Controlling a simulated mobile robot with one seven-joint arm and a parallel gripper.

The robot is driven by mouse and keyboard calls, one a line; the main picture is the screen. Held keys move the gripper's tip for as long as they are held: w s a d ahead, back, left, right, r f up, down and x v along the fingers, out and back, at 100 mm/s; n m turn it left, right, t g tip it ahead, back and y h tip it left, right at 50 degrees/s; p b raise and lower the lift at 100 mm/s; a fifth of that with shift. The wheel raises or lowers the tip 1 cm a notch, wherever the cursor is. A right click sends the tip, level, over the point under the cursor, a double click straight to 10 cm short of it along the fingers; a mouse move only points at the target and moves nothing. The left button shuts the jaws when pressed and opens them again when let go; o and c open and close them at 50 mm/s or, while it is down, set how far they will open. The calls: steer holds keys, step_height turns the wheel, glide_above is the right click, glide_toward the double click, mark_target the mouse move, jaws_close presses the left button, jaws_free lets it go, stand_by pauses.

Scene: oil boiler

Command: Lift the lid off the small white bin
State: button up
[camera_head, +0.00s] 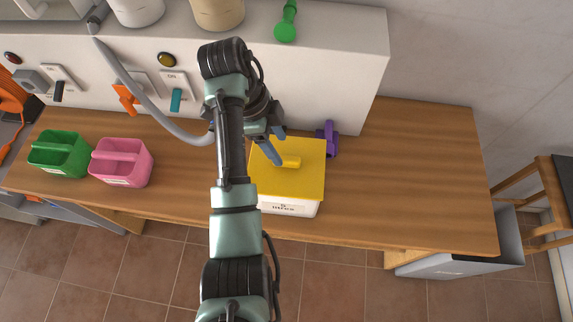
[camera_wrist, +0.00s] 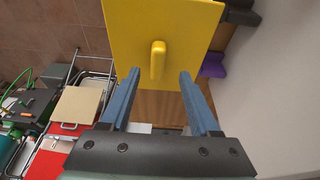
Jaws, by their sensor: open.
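The small white bin (camera_head: 290,208) stands on the wooden counter, with dark lettering on its front. A flat yellow lid (camera_head: 310,184) covers its top, with a raised yellow handle (camera_head: 290,161) in the middle. My gripper (camera_head: 273,144) is above the lid's back left part, close to the handle. In the wrist view the lid (camera_wrist: 190,55) and its upright handle (camera_wrist: 158,60) show just beyond the fingertips. My gripper (camera_wrist: 160,74) is open, with one blue finger to each side of the handle's line. I cannot tell whether either finger touches the lid. The bin's body is mostly hidden there.
Green (camera_head: 60,158) and pink (camera_head: 121,163) containers stand on the wooden counter (camera_head: 420,180) at left. A purple object (camera_head: 327,138) is close behind the lid's right corner. The white boiler housing (camera_head: 330,50) rises behind. The counter right of the bin is clear.

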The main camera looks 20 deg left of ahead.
mark_target(286, 159)
steer(key=p+x, duration=0.1)
steer(key=x, duration=0.2)
steer(key=shift+s+d+f+p, duration=0.15)
steer(key=shift+d+f+p, duration=0.15)
steer(key=shift+d+p, duration=0.1)
steer(key=shift+f, duration=0.4)
jaws_close()
